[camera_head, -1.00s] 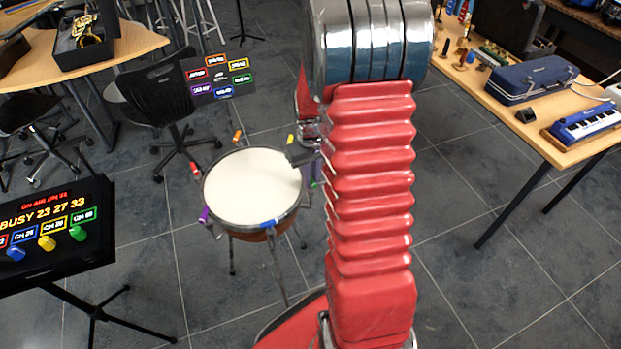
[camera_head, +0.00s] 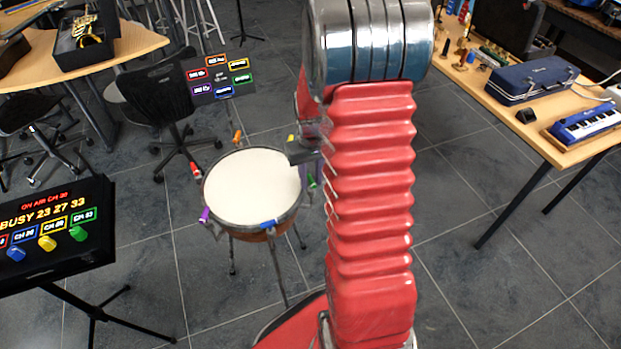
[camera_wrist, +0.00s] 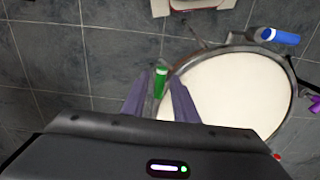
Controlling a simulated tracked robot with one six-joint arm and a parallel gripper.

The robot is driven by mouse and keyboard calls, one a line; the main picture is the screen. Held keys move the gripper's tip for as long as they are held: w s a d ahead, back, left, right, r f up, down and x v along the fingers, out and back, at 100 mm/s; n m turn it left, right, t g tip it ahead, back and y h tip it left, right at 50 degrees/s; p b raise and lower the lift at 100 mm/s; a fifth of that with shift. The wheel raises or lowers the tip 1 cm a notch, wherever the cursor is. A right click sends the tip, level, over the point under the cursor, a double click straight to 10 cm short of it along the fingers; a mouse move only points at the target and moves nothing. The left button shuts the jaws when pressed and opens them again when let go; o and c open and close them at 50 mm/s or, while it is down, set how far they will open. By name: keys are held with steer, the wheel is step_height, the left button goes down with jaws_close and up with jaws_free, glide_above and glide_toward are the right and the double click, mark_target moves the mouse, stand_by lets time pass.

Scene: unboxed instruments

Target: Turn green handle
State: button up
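A round drum (camera_head: 250,190) with a pale head stands on thin legs left of my arm, with coloured handles around its rim. The green handle (camera_head: 311,180) is at the drum's right rim. It also shows in the wrist view (camera_wrist: 160,84), upright in the picture beside the rim. My gripper (camera_wrist: 159,78) is open, with one purple-grey finger on each side of the green handle. Whether the fingers touch it cannot be told. In the head view my gripper (camera_head: 303,156) is a dark shape over the drum's right edge, partly hidden by my arm.
The blue handle (camera_wrist: 278,36) and purple handle (camera_wrist: 314,103) are elsewhere on the rim. Red (camera_head: 196,171), orange (camera_head: 238,136) and yellow (camera_head: 291,139) handles also ring it. A console (camera_head: 50,260) stands left, a table (camera_head: 560,150) right.

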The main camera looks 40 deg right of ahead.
mark_target(311, 179)
step_height(311, 179, up, 14)
steer(key=shift+f, duration=0.15)
stand_by(0.6)
steer(key=shift+n, duration=1.2)
step_height(311, 179, down, 14)
steer(key=shift+r, duration=0.1)
stand_by(0.4)
